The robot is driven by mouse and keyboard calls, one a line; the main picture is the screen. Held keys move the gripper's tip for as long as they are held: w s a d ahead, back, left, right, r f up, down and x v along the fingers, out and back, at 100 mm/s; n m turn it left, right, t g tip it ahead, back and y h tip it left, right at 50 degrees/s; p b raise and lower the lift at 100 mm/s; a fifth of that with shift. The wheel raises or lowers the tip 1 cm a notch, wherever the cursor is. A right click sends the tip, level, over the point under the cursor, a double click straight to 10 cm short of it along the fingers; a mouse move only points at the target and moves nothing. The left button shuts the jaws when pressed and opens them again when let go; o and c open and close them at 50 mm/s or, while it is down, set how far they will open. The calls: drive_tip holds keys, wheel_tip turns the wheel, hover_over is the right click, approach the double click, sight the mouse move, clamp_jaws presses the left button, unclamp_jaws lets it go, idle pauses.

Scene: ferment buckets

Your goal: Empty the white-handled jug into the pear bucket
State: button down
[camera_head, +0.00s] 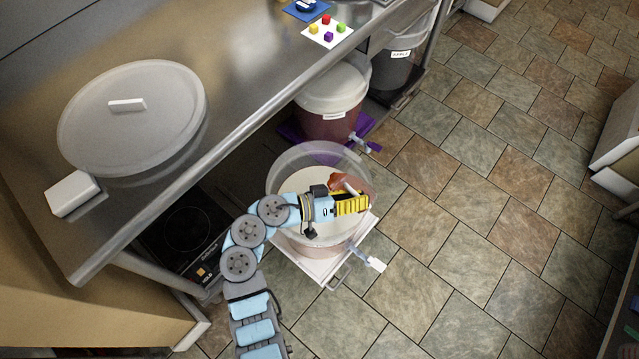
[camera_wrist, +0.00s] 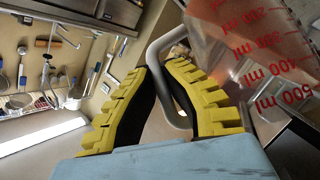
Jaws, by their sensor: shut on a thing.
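My gripper (camera_head: 352,204) has yellow ribbed fingers and is above the open top of a clear bucket (camera_head: 288,165) with pale contents. In the wrist view, the fingers (camera_wrist: 165,110) are closed around the pale handle (camera_wrist: 160,50) of a clear jug (camera_wrist: 260,45) with red millilitre marks. The 500 ml mark lies lower in the picture than the 200 ml mark, so the jug looks tipped well over. In the head view, the reddish-brown jug (camera_head: 364,183) is partly hidden by my gripper. I cannot tell how much it holds. The clear bucket's label is hidden.
The bucket stands on a white base (camera_head: 310,268) with a white tap (camera_head: 375,264) at right. The steel counter (camera_head: 240,60) bears a large lidded pot (camera_head: 130,120). The tiled floor is clear.

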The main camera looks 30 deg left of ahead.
drive_tip(key=shift+a+n+t+h+b, duration=0.4)
drive_tip(key=shift+a+t+h+b, duration=0.2)
drive_tip(key=shift+a+h+b, duration=0.5)
idle(2.0)
drive_tip(key=shift+s+a+f+n+t+h+b, duration=0.15)
drive_tip(key=shift+a+n+t+h+b, duration=0.2)
drive_tip(key=shift+a, duration=0.4)
drive_tip(key=shift+w+a+f+n+t+h+b, duration=0.15)
drive_tip(key=shift+a+h+b, duration=0.3)
drive_tip(key=shift+a, duration=0.3)
drive_tip(key=shift+a+r+n+t+h, duration=0.4)
drive_tip(key=shift+a+n+t, duration=0.15)
drive_tip(key=shift+a+n, duration=0.15)
drive_tip(key=shift+a+r+n+t+h, duration=0.35)
drive_tip(key=shift+a+n+t, duration=0.2)
drive_tip(key=shift+a+n, duration=0.1)
idle(0.6)
drive_tip(key=shift+d+f+m+g+y+b, duration=0.2)
drive_tip(key=shift+d+f+m+g+y, duration=0.3)
drive_tip(key=shift+d, duration=0.3)
drive_tip(key=shift+d+f+m+g+y+b, duration=0.15)
drive_tip(key=shift+d+f+m+g, duration=0.15)
drive_tip(key=shift+d+f+m, duration=0.35)
drive_tip(key=shift+w+d+r+y+p, duration=0.1)
drive_tip(key=shift+d+y+p, duration=0.2)
drive_tip(key=shift+d, duration=0.35)
